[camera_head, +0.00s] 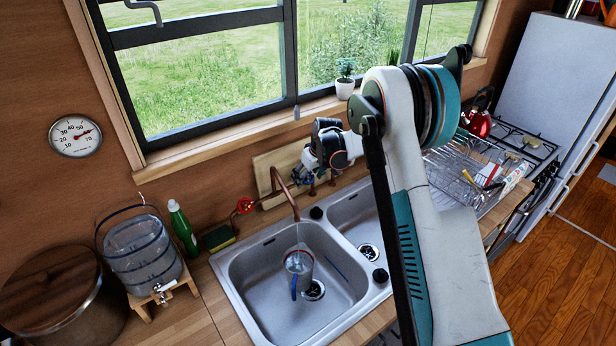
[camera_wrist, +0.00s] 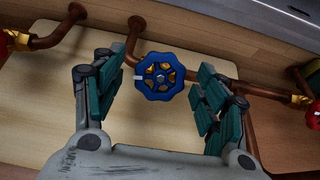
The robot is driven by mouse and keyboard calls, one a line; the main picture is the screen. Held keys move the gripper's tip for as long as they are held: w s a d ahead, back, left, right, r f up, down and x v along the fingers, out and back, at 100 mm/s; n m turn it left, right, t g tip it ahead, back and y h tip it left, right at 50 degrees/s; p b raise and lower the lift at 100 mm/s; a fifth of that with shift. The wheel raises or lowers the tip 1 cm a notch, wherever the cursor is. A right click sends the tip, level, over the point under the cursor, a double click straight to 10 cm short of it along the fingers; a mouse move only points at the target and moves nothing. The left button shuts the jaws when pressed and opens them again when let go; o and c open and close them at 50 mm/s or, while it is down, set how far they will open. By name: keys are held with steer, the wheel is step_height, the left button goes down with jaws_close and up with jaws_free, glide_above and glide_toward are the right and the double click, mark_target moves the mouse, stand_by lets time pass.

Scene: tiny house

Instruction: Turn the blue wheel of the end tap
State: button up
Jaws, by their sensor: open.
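The blue wheel (camera_wrist: 160,77) is a scalloped handwheel with a brass-coloured centre, mounted on copper piping in front of a light wooden board. In the wrist view it sits between the teal fingers of my gripper (camera_wrist: 162,84), which are spread on either side with visible gaps to the wheel. Nothing is held. In the head view my gripper (camera_head: 312,172) is by the board behind the sink, and the arm hides much of that area. The wheel cannot be made out clearly there.
A red wheel (camera_head: 245,205) is left of the copper spout (camera_head: 285,196). Red wheels also flank the blue one in the wrist view. The sink (camera_head: 262,266) holds a glass (camera_head: 298,262). A potted plant (camera_head: 345,82) stands on the windowsill, and a dish rack (camera_head: 460,170) is right of my arm.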

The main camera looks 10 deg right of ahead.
steer(key=c, duration=1.1)
steer(key=shift+o, duration=0.2)
steer(key=shift+f+m+b, duration=0.2)
steer(key=shift+m+b, duration=0.4)
steer(key=shift+b, duration=0.15)
steer(key=shift+r+m+y, duration=0.2)
steer(key=shift+m+y, duration=0.1)
steer(key=shift+m, duration=0.1)
steer(key=o, duration=1.1)
steer(key=shift+c, duration=0.2)
steer(key=shift+r, duration=0.1)
steer(key=v, duration=1.2)
